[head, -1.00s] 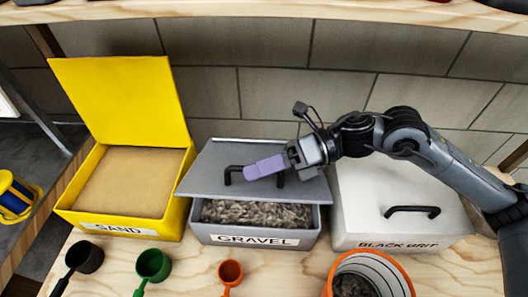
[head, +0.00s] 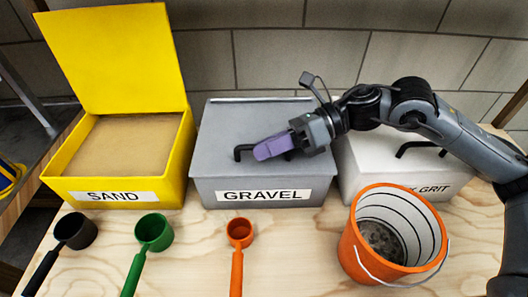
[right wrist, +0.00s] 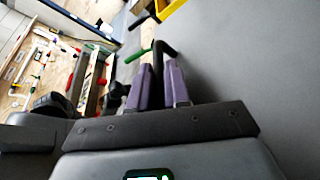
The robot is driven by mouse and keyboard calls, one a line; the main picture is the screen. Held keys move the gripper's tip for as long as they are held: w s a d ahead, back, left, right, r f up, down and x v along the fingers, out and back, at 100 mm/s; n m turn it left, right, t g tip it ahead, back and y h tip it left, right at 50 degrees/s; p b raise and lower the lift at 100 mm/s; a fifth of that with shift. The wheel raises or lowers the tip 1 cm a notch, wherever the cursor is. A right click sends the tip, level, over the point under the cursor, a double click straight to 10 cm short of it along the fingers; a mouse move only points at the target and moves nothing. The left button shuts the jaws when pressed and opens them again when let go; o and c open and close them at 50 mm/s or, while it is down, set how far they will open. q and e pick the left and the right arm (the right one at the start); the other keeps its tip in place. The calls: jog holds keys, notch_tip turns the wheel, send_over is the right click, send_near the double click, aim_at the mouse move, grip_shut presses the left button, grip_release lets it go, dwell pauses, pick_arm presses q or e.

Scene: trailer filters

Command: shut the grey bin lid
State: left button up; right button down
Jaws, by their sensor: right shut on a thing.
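The grey GRAVEL bin (head: 208,193) stands between the yellow and white bins. Its grey lid (head: 228,121) lies flat over the top, and no gravel shows. My right gripper (head: 262,151) is on top of the lid at its black handle (head: 243,152). In the right wrist view, the purple fingers of the right gripper (right wrist: 158,72) are closed around the handle (right wrist: 163,48), with the grey lid surface (right wrist: 235,60) beside them. Part of the handle is hidden by the fingers. My left gripper is not in view.
The yellow SAND bin (head: 60,160) stands open at left. The white BLACK GRIT bin (head: 362,160) is closed at right, partly behind an orange bucket (head: 358,238). Black (head: 75,231), green (head: 153,232) and orange (head: 240,233) scoops lie in front.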

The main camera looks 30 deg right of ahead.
jog(key=shift+f, duration=0.3)
jog(key=c, duration=1.4)
grip_release()
jog(key=shift+c, duration=0.2)
jog(key=shift+d+r, duration=0.1)
jog(key=shift+s+d+r, duration=0.1)
jog(key=shift+d, duration=0.15)
jog(key=shift+p+v, duration=0.7)
jog(key=shift+v, duration=4.4)
jog(key=shift+r, duration=0.15)
